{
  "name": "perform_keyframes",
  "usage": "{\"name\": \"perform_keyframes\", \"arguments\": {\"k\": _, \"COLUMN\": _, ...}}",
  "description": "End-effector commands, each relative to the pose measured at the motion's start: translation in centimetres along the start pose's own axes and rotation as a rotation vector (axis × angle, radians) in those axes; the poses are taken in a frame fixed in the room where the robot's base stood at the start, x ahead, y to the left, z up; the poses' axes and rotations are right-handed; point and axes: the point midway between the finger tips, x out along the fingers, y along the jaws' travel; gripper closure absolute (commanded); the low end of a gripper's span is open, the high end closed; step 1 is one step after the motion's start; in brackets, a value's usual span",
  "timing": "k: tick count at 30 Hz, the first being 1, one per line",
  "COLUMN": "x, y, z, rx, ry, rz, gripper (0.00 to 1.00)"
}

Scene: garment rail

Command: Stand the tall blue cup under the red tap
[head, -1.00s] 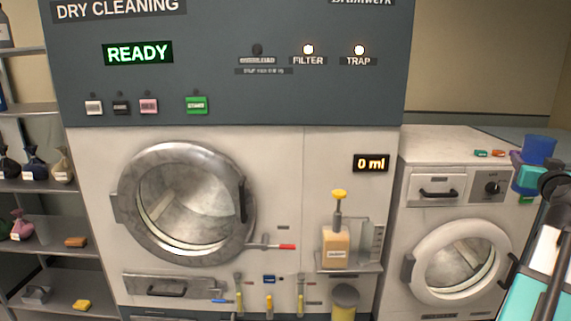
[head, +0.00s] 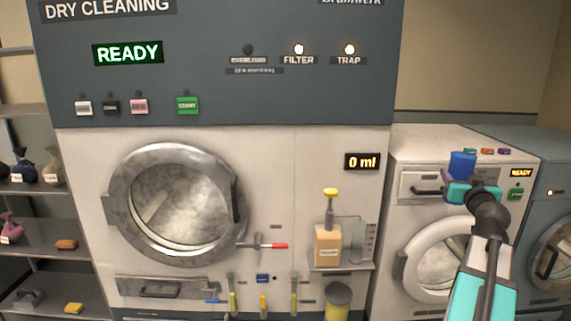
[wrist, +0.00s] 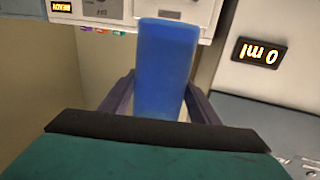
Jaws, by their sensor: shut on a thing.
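The tall blue cup (head: 462,163) is held by my gripper (head: 468,183) in front of the white washer, at the right of the head view. In the wrist view the cup (wrist: 165,65) fills the space between the two dark fingers, which close on its sides. A tap with a red handle (head: 273,245) sticks out from the dry cleaning machine's front, right of the round door. It is well left of the cup and lower in the picture. The wrist view does not show the red tap.
A shelf with a pump bottle (head: 328,245) stands out right of the red tap. The white washer (head: 405,160) is behind my arm.

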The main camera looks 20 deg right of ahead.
Motion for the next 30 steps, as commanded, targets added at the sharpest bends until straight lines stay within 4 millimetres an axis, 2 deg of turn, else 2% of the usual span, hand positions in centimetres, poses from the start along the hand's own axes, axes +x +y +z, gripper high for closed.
{"name": "perform_keyframes", "arguments": {"k": 1, "x": 0.5, "y": -1.5, "z": 1.2, "rx": 0.003, "ry": -0.003, "rz": -0.021, "gripper": 0.71}}
{"name": "perform_keyframes", "arguments": {"k": 6, "x": 1.8, "y": -5.7, "z": 4.6, "rx": 0.002, "ry": -0.004, "rz": -0.084, "gripper": 0.71}}
{"name": "perform_keyframes", "arguments": {"k": 15, "x": 2.8, "y": -13.4, "z": 10.6, "rx": 0.003, "ry": -0.006, "rz": -0.208, "gripper": 0.71}}
{"name": "perform_keyframes", "arguments": {"k": 23, "x": 2.6, "y": -20.4, "z": 15.7, "rx": 0.003, "ry": -0.007, "rz": -0.330, "gripper": 0.71}}
{"name": "perform_keyframes", "arguments": {"k": 30, "x": 1.4, "y": -26.9, "z": 20.2, "rx": 0.002, "ry": -0.008, "rz": -0.455, "gripper": 0.71}}
